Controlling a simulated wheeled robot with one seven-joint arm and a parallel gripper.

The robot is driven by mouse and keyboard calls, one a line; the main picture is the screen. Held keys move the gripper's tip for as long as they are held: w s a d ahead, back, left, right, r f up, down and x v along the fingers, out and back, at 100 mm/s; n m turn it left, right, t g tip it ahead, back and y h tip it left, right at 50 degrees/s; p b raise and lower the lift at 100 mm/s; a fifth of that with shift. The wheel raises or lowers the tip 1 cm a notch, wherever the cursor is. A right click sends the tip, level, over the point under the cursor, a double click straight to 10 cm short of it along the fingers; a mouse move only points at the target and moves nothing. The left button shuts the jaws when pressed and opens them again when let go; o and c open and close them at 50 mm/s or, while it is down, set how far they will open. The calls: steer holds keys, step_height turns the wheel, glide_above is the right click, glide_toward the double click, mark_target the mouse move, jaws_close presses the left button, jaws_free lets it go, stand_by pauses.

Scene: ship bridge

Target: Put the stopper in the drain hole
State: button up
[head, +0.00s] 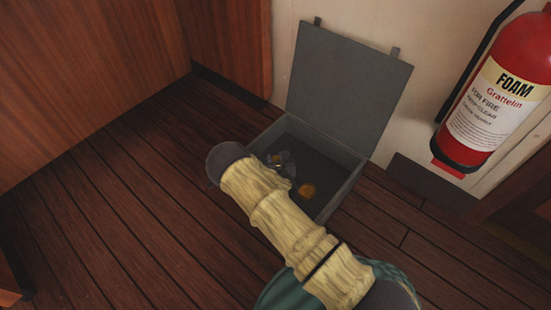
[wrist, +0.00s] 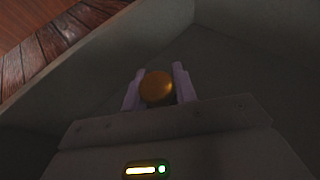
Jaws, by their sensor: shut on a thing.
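An open grey box (head: 346,187) is set in the wooden floor, its lid up against the wall. My gripper (head: 284,164) reaches down into its left part. In the wrist view my gripper (wrist: 157,80) is shut on a round brass stopper (wrist: 156,87), which sits between the two pale fingers. In the head view the stopper is small and mostly hidden by the gripper.
The raised grey lid (head: 350,85) stands behind the box. The box walls rise close around my gripper. A red fire extinguisher (head: 494,95) hangs on the wall at the right. Wood panels (head: 90,75) stand at the left; the plank floor (head: 110,200) is clear.

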steer(key=o, duration=0.8)
steer(key=shift+p+v, duration=2.15)
steer(key=shift+v, duration=0.75)
steer(key=shift+p+v, duration=1.65)
steer(key=shift+v, duration=0.95)
steer(key=shift+r, duration=0.1)
